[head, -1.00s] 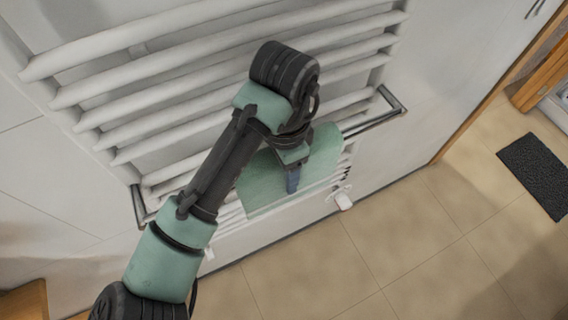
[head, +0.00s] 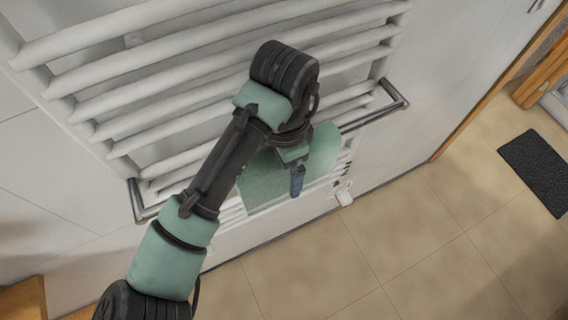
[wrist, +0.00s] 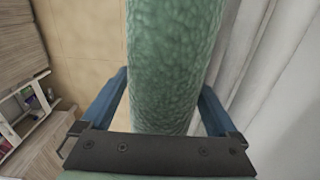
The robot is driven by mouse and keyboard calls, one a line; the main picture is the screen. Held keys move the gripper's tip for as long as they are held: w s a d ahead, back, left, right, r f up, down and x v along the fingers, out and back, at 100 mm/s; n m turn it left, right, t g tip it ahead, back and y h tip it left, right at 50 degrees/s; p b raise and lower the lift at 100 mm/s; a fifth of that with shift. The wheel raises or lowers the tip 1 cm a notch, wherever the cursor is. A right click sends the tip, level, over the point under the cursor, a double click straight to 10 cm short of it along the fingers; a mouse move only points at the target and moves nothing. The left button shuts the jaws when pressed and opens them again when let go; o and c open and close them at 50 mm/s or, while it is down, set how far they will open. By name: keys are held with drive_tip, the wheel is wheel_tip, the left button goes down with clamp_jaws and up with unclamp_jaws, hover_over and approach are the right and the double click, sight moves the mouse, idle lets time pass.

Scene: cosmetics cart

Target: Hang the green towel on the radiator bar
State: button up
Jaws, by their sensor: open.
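The green towel (head: 262,180) hangs draped on the metal radiator bar (head: 368,119), right of the bar's middle. Its lower part hangs in front of the lower white rungs. My gripper (head: 297,182) is at the towel's front, partly hidden by my own wrist. In the wrist view the towel (wrist: 170,60) runs as a rounded green strip between the two blue fingers of my open gripper (wrist: 160,98). Gaps show between the towel and the fingers at the upper part. The bar under the towel is hidden.
The white radiator (head: 180,65) fills the wall behind the bar. A white valve (head: 343,195) sits at its lower right. A dark mat (head: 537,172) lies on the tiled floor at the right. The floor before the radiator is clear.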

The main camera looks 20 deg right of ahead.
wheel_tip(320, 180, up, 13)
drive_tip(key=shift+p, duration=0.35)
idle(0.4)
